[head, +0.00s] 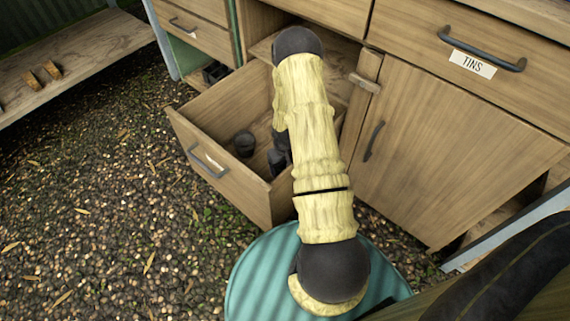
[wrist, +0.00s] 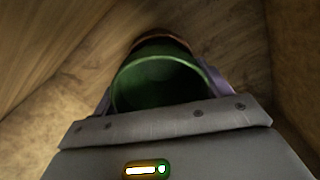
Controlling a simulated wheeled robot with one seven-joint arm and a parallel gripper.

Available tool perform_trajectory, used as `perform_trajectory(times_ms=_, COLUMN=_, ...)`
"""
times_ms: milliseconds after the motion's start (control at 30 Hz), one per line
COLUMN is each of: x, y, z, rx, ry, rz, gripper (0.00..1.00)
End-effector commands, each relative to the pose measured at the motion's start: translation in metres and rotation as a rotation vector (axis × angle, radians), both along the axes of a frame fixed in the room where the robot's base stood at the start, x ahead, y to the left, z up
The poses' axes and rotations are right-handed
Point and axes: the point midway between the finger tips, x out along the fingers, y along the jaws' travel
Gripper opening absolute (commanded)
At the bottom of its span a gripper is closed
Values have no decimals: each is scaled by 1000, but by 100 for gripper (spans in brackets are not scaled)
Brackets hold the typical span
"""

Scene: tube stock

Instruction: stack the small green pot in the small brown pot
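In the wrist view the small green pot (wrist: 160,82) is close in front of my gripper, its open mouth toward the camera. My gripper's fingers (wrist: 160,92) lie along its left and right sides and look closed on it. A brown rim (wrist: 160,39), seemingly the small brown pot, shows just behind the green pot's far edge. I cannot tell whether the green pot is inside it or only in front of it. In the head view my arm reaches into an open drawer and hides most of my gripper; neither pot can be made out by colour there.
The open wooden drawer (head: 190,131) has walls close around my gripper. A dark round object (head: 244,143) stands in it, left of my arm. A closed cabinet door (head: 440,150) and a drawer labelled TINS (head: 472,64) are at right. Open gravel (head: 100,220) lies at left.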

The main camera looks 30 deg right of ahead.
Motion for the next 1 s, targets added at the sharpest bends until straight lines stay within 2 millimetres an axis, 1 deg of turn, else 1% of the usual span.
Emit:
perform_trajectory(times_ms=33, x=-5, y=15, z=-27, rx=31, ry=10, rz=9, gripper=95)
perform_trajectory(times_ms=167, x=-5, y=15, z=-23, rx=31, ry=10, rz=7, gripper=95)
perform_trajectory(times_ms=267, x=-6, y=14, z=-13, rx=30, ry=10, rz=7, gripper=95)
perform_trajectory(times_ms=333, x=-6, y=14, z=-2, rx=30, ry=10, rz=6, gripper=96)
perform_trajectory(times_ms=367, x=-6, y=13, z=3, rx=30, ry=10, rz=5, gripper=98)
perform_trajectory(times_ms=800, x=-10, y=8, z=91, rx=25, ry=13, rz=-3, gripper=98)
perform_trajectory(times_ms=900, x=-10, y=8, z=105, rx=24, ry=14, rz=-2, gripper=98)
perform_trajectory(times_ms=1000, x=-11, y=8, z=112, rx=24, ry=15, rz=-1, gripper=98)
